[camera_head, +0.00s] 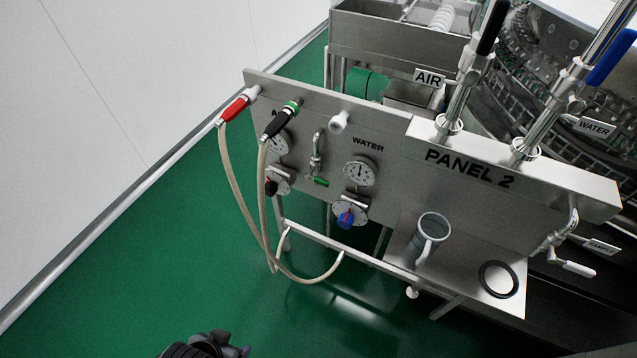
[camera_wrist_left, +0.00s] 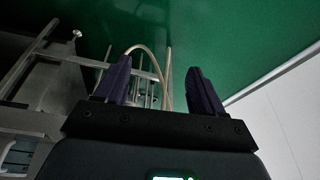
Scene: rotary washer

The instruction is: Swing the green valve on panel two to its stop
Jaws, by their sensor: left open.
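Panel 2 (camera_head: 395,160) is a steel panel standing right of centre in the head view. The green valve handle (camera_head: 321,181) is a small green grip at the lower end of a bent metal pipe on the panel's face, left of the WATER gauge. My left gripper (camera_wrist_left: 158,82) is open and empty in the left wrist view, its two dark fingers apart. A dark part of my left arm shows at the bottom edge of the head view, well below and left of the valve and touching nothing. My right gripper is not in view.
Hoses with a red connector (camera_head: 236,109) and a black connector (camera_head: 281,122) hang in front of the panel's left side. A blue knob (camera_head: 346,219) sits below the WATER gauge (camera_head: 360,171). A grey jug (camera_head: 430,236) stands on a shelf. Green floor (camera_head: 130,270) is clear at left.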

